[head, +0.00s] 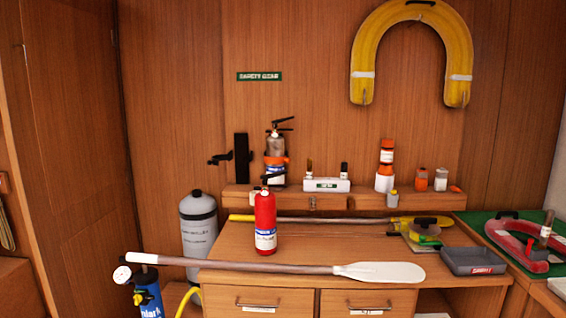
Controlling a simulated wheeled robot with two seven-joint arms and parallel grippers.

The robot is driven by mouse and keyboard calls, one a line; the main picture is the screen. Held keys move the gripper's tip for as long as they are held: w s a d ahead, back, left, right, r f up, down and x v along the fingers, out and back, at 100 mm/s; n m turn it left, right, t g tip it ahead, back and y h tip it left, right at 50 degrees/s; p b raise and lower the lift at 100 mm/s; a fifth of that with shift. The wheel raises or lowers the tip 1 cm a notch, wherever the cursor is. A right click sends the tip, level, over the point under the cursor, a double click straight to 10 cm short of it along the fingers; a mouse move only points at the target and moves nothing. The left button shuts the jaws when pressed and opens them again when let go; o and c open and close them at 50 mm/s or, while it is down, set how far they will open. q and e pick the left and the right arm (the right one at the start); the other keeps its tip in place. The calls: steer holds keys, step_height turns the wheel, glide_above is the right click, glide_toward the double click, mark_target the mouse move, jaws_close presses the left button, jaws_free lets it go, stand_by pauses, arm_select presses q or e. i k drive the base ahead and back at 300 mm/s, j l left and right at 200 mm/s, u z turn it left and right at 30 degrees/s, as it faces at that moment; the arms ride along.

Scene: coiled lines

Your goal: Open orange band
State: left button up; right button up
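An orange band (276,160) sits around the middle of a grey extinguisher-like cylinder (275,146) that stands upright on the back shelf. The band looks wrapped around the cylinder's front; its fastening is too small to make out. A dark lever-like part (273,178) shows just below the band. Neither of my grippers is in the head view.
A red extinguisher (265,222) stands on the cabinet top in front of the shelf. A paddle (380,273) lies along the front edge. A black wall bracket (241,158) is left of the cylinder, and a white box (326,185) is to its right.

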mark_target(267, 160)
steer(key=i+l+z, duration=0.1)
steer(key=i+z, duration=0.15)
steer(key=i, duration=0.2)
steer(key=i+z, duration=0.3)
steer(key=i, duration=0.15)
